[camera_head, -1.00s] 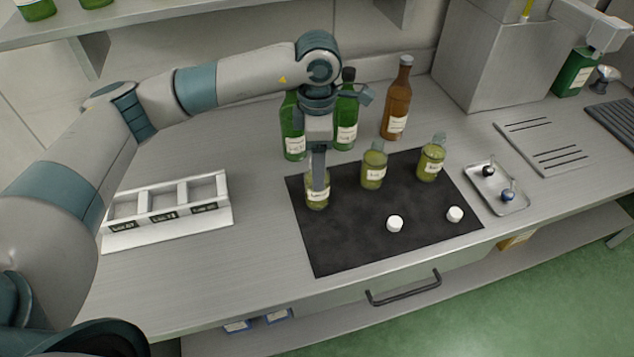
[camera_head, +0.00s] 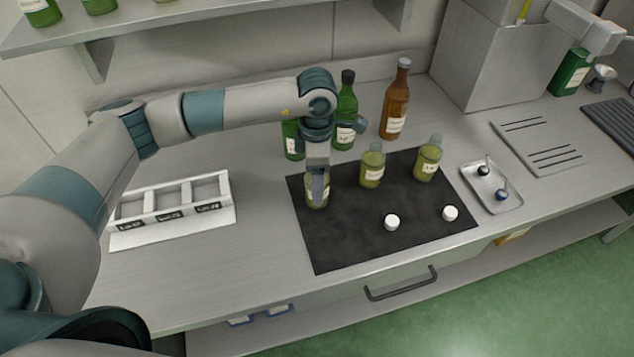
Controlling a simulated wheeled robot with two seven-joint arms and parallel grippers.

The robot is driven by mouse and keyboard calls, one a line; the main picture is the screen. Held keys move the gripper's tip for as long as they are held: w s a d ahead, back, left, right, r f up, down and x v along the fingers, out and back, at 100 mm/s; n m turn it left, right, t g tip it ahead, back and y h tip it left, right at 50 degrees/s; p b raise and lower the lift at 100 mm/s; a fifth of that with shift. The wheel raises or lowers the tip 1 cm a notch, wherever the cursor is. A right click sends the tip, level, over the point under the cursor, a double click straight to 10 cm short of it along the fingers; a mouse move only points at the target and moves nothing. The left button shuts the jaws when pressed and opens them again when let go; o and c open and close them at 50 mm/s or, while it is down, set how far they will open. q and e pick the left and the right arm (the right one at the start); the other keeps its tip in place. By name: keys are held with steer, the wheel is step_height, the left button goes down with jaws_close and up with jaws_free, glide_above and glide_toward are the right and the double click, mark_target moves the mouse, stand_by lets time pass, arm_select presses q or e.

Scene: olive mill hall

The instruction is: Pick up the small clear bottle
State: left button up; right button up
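Three small clear bottles with yellow-green contents and white labels stand on a black mat (camera_head: 345,240). The left small bottle (camera_head: 316,201) is partly hidden by my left gripper (camera_head: 318,190). The middle small bottle (camera_head: 372,170) and the right small bottle (camera_head: 428,162) stand upright and clear of it. My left gripper points down over the left bottle, with a finger in front of its upper part. I cannot tell whether the fingers are closed on it. My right gripper is not in view.
Two white caps (camera_head: 391,222) (camera_head: 450,213) lie on the mat. Green bottles (camera_head: 346,115) and a brown bottle (camera_head: 395,103) stand behind. A white three-slot rack (camera_head: 172,228) is at left. A metal tray (camera_head: 478,196) holds two small stoppered items at right.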

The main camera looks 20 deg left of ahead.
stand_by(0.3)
arm_select(q)
steer(key=c, duration=1.4)
steer(key=shift+c, duration=0.2)
steer(key=shift+r, duration=0.1)
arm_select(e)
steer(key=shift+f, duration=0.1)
arm_select(q)
steer(key=shift+w+r+b, duration=0.1)
steer(key=shift+r+b, duration=0.4)
steer(key=r+b, duration=0.1)
steer(key=d+r+b, duration=0.1)
steer(key=r, duration=0.1)
steer(key=shift+s, duration=0.2)
steer(key=s+d+r+b, duration=0.4)
steer(key=d+r, duration=0.3)
steer(key=d, duration=0.2)
steer(key=shift+s+d, duration=0.3)
steer(key=shift+s, duration=0.1)
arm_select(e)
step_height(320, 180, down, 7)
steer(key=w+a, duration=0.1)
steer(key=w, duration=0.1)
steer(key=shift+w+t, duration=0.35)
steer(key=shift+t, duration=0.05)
